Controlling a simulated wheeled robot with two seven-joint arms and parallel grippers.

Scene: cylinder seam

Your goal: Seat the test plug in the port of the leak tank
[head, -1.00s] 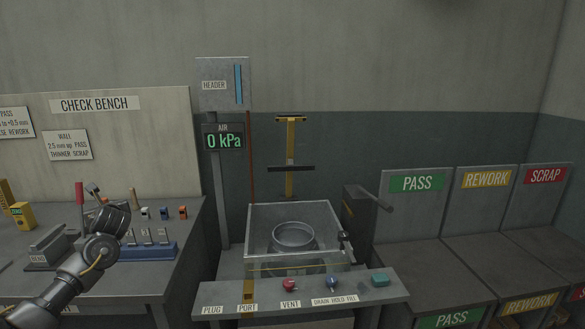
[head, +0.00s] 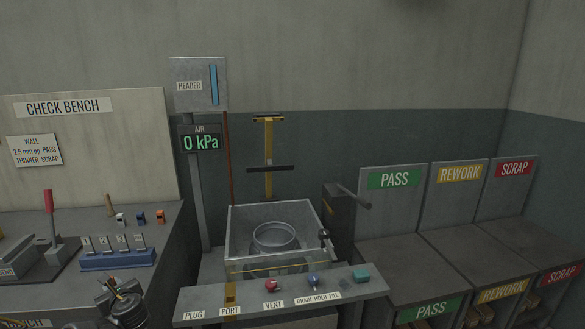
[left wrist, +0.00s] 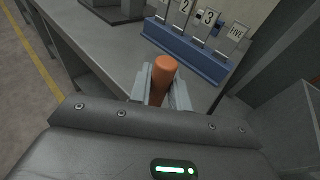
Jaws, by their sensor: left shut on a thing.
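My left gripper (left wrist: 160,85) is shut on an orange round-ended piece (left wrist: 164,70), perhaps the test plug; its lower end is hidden. In the head view, my left gripper (head: 122,290) is low at the left, in front of the check bench and left of the PLUG label (head: 194,315). The leak tank (head: 240,240) is a clear-walled box with a grey ring-shaped cylinder (head: 276,236) inside. A brown-yellow patch (head: 230,296) marks the PORT spot on the front ledge. The port opening itself is too small to make out. My right gripper is not in view.
A blue gauge rack (head: 118,260) stands on the check bench (head: 160,238). PASS, REWORK and SCRAP bins are at the right.

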